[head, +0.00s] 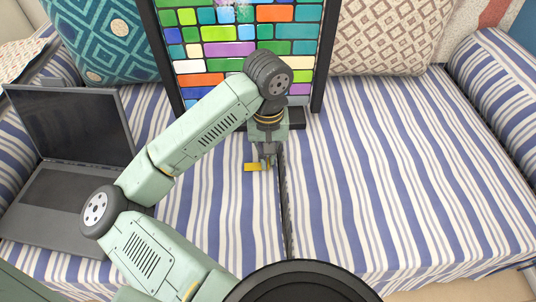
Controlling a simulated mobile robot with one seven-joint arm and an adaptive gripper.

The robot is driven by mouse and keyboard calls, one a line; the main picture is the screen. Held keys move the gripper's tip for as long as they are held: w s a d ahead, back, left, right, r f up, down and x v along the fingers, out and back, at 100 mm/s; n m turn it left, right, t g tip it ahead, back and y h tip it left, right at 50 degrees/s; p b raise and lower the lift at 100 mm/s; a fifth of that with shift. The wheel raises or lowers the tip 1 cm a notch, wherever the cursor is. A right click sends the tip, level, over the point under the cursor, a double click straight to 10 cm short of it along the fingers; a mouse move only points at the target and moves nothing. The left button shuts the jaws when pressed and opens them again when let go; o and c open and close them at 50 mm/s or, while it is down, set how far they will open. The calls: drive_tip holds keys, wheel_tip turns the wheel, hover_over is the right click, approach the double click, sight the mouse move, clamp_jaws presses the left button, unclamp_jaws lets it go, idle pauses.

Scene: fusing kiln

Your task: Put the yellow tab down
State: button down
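The yellow tab (252,167) shows in the head view near the middle of a striped sofa seat. It is a small, flat, bright piece at the tip of my gripper (266,163), on its left side. The gripper points down, and its fingers look closed around the tab's right end, though they are small and partly hidden by the wrist above. The tab appears held over the left seat cushion, close to the seam. I cannot tell from this one view how high it is above the fabric.
The striped sofa seat (400,190) is clear to the right. A dark open laptop (72,190) lies at the left. A panel of colored tiles (228,48) in a black frame stands behind my gripper. Patterned cushions (385,35) lean at the back. A dark seam (285,205) divides the seat.

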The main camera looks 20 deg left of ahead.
drive_tip(key=shift+f+b, duration=0.15)
drive_tip(key=shift+b, duration=0.15)
drive_tip(key=c, duration=1.8)
unclamp_jaws()
